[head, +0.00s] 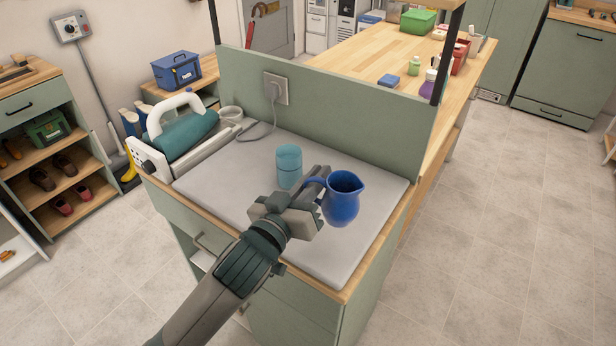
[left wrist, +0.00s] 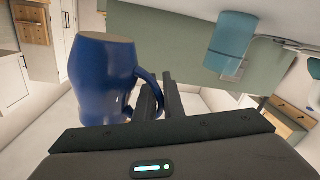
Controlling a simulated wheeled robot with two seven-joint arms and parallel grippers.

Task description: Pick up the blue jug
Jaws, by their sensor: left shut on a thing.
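The blue jug (head: 341,201) is upright over the right part of the grey countertop, its spout to the right and its handle to the left. My left gripper (head: 318,188) reaches in from the lower left and is shut on the jug's handle. In the left wrist view the blue jug (left wrist: 100,80) fills the left side, with its handle between the fingers of the left gripper (left wrist: 155,98). I cannot tell for sure whether the jug's base touches the countertop. My right gripper is not in view.
A teal canister (head: 289,167) stands on the grey countertop (head: 225,180) just left of the jug; it also shows in the left wrist view (left wrist: 231,42). A teal roll device (head: 183,132) sits at the counter's left. A green back panel (head: 330,100) rises behind.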

